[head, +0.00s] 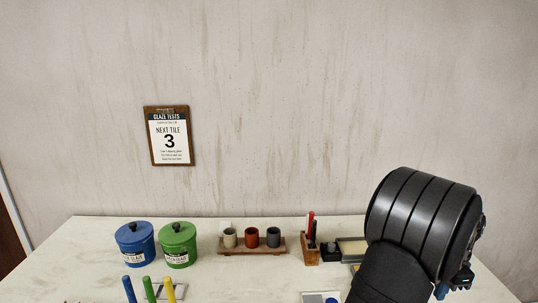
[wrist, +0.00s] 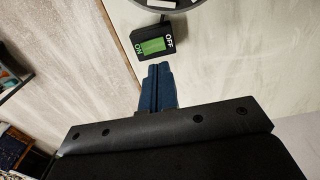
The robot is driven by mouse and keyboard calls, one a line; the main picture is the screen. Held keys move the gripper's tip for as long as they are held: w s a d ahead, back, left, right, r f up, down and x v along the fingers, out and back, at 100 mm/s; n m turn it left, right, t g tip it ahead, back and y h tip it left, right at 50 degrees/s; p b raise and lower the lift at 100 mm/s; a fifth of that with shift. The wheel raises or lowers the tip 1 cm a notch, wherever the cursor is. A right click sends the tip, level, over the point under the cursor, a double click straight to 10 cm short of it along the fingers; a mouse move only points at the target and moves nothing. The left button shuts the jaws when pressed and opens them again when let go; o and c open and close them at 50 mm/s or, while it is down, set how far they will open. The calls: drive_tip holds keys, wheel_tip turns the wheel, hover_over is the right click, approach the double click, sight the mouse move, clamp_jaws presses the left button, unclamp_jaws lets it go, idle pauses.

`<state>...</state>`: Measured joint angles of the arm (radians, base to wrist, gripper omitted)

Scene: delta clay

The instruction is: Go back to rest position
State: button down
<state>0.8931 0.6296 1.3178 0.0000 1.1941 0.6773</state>
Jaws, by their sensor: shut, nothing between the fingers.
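My gripper (wrist: 159,68) shows in the wrist view with its two blue fingers pressed together and nothing between them. The fingertips point toward a black switch box (wrist: 167,28) with a green panel marked ON and OFF. I cannot tell the exact gap between them.
On the pale table (head: 80,262) stand a blue lidded jar (head: 135,248), a green lidded jar (head: 178,248) and a wooden rack (head: 275,251) with three cups. A wooden tool holder (head: 310,254) stands near my arm. A clipboard sign (head: 169,138) hangs on the wall.

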drive_tip(key=shift+f, duration=3.55)
drive_tip(key=shift+r, duration=0.2)
drive_tip(key=s+r+t, duration=0.1)
drive_tip(key=s+r, duration=0.1)
drive_tip(key=r, duration=0.6)
drive_tip(key=s+r, duration=0.2)
drive_tip(key=r, duration=0.7)
drive_tip(key=shift+w+f, duration=0.25)
drive_tip(key=shift+f, duration=1.05)
drive_tip(key=shift+w+f, duration=0.2)
drive_tip(key=shift+f, duration=1.1)
drive_tip(key=shift+r, duration=0.1)
